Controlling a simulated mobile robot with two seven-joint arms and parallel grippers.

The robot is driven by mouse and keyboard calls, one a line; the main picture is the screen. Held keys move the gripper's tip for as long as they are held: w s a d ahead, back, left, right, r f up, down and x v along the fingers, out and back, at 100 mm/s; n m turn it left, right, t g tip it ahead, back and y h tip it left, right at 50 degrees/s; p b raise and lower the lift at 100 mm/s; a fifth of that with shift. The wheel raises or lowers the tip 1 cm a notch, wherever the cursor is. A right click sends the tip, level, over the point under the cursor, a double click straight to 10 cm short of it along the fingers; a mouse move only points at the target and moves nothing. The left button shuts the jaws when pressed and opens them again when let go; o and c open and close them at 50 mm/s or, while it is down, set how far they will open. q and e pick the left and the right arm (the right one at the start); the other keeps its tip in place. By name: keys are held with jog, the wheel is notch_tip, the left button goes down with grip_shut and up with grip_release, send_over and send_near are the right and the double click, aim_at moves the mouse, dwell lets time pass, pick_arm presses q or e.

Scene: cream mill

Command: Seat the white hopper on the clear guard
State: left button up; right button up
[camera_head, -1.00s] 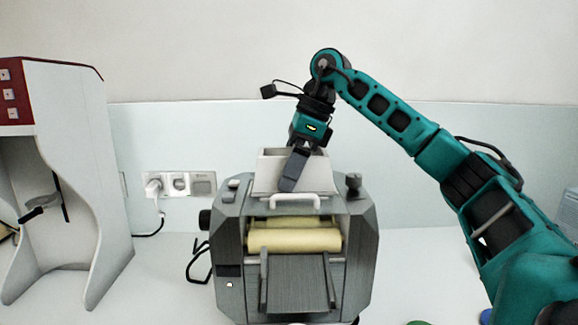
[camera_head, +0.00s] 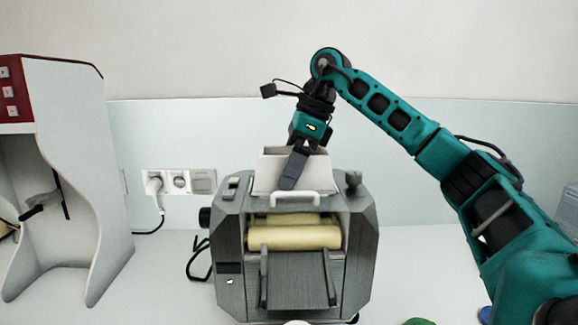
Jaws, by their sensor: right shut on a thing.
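The white hopper (camera_head: 265,173) is an open-topped box at the top of the grey mill (camera_head: 228,240), behind a white handle (camera_head: 294,199). My right gripper (camera_head: 294,172) points down into it and is shut on its wall, with one dark finger in front of the near side. The other finger is hidden inside or behind the hopper. The hopper looks upright. I cannot make out the clear guard, nor whether the hopper's lower edge touches it. My left gripper is not in view.
Cream rollers (camera_head: 295,237) and a ribbed grey chute (camera_head: 298,280) face me on the mill. A white appliance with a red top (camera_head: 75,160) stands at left. Wall sockets (camera_head: 180,182) are behind. A green thing (camera_head: 418,321) shows at the bottom edge. The table right of the mill is mostly clear.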

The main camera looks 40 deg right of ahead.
jog(key=shift+f, duration=0.15)
jog(key=o, duration=0.8)
jog(key=v, duration=1.3)
jog(key=shift+f, duration=0.1)
jog(key=shift+s, duration=0.1)
